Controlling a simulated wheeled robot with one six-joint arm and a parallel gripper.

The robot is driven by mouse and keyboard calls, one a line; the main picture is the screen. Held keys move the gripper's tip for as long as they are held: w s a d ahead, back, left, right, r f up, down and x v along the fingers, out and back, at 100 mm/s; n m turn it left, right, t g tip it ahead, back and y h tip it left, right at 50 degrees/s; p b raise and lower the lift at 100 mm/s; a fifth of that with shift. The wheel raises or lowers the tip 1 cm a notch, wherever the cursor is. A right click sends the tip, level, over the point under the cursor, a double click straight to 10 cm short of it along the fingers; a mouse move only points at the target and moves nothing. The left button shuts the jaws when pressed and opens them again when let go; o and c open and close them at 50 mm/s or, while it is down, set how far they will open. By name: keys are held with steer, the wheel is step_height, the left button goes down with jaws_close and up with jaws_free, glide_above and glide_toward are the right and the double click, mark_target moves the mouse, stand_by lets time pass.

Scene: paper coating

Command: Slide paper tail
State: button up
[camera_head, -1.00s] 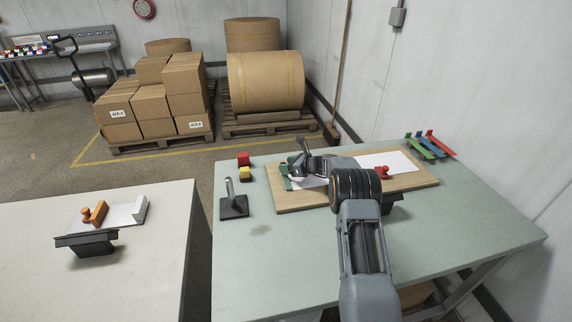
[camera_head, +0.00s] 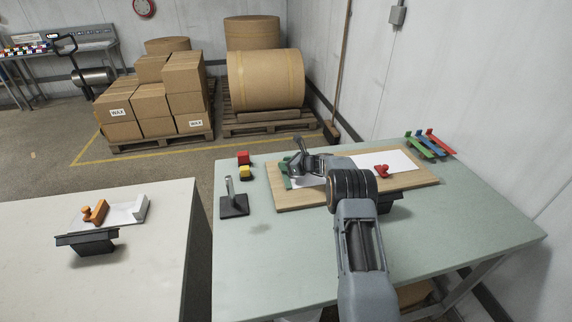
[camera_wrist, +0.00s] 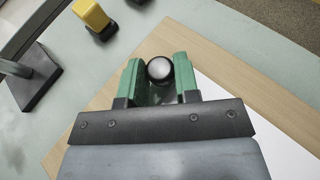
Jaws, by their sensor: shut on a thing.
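White paper (camera_head: 400,160) lies on a wooden board (camera_head: 410,181) on the green-grey table. Its left part is partly hidden by my arm. A red knobbed piece (camera_head: 382,171) sits on the paper. My gripper (camera_wrist: 159,75) is low over the board's left end. Its two green fingers are shut on a dark round knob (camera_wrist: 160,68) with a pale top. What lies beneath the knob is hidden. A white strip of the paper (camera_wrist: 216,88) shows right of the fingers in the wrist view.
A black-based stand (camera_head: 234,206), a yellow block (camera_head: 244,172) and a red block (camera_head: 243,158) stand left of the board. Green, blue and red tools (camera_head: 430,146) lie at the back right. The table front is clear. Another table (camera_head: 150,275) holds an orange-handled piece (camera_head: 96,212).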

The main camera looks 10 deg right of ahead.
jaws_close()
steer(key=d+b, duration=0.1)
steer(key=d, duration=0.2)
steer(key=shift+f, duration=0.1)
steer(key=shift+d, duration=0.1)
steer(key=o, duration=0.9)
jaws_free()
steer(key=shift+d, duration=0.2)
steer(key=shift+c, duration=0.2)
steer(key=shift+o, duration=0.2)
steer(key=shift+a, duration=0.2)
steer(key=b+v, duration=0.2)
steer(key=v, duration=1.2)
steer(key=shift+a, duration=0.1)
steer(key=shift+w, duration=0.1)
